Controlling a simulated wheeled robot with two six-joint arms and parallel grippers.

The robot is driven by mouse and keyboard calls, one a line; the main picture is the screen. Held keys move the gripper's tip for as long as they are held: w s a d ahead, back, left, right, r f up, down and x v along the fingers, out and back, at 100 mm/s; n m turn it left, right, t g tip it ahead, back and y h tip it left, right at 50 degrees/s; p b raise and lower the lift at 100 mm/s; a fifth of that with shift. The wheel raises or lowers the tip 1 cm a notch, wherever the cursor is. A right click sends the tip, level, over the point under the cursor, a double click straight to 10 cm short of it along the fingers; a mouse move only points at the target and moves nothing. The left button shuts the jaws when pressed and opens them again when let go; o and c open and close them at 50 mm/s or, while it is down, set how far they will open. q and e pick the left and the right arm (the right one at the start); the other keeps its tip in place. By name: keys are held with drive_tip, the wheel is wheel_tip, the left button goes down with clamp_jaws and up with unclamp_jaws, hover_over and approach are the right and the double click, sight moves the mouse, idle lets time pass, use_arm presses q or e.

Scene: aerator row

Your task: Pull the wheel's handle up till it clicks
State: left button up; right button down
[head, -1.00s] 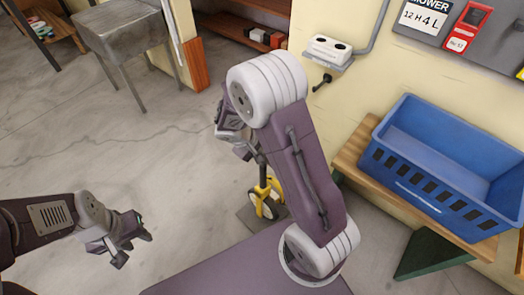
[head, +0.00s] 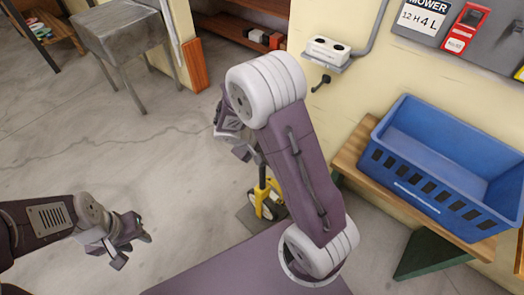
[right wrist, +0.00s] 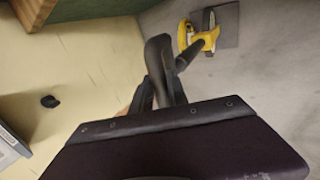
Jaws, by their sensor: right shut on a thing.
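The measuring wheel is yellow and dark; its wheel (head: 268,206) stands on a dark square plate on the floor, partly behind my right arm. A yellow stem (head: 262,180) rises from it into a dark handle shaft. In the right wrist view the yellow wheel part (right wrist: 200,40) is at the top, and the dark handle (right wrist: 157,52) runs back to my gripper. My right gripper (right wrist: 160,98) is shut on the handle; in the head view it (head: 236,140) is partly hidden by my arm. My left gripper (head: 130,242) is open and empty, well left of the wheel.
A blue crate (head: 440,165) sits on a wooden bench (head: 353,152) against the wall at right. A white wall box (head: 328,50) and a red switch panel (head: 466,28) are on the wall. A metal table (head: 120,30) stands back left. The floor left of the wheel is clear.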

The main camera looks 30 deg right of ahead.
wheel_tip(320, 180, up, 20)
drive_tip(key=p, duration=1.6)
drive_tip(key=shift+f, duration=0.25)
drive_tip(key=c, duration=1.2)
unclamp_jaws()
drive_tip(key=shift+c, duration=0.2)
drive_tip(key=p+v, duration=0.6)
drive_tip(key=v, duration=0.3)
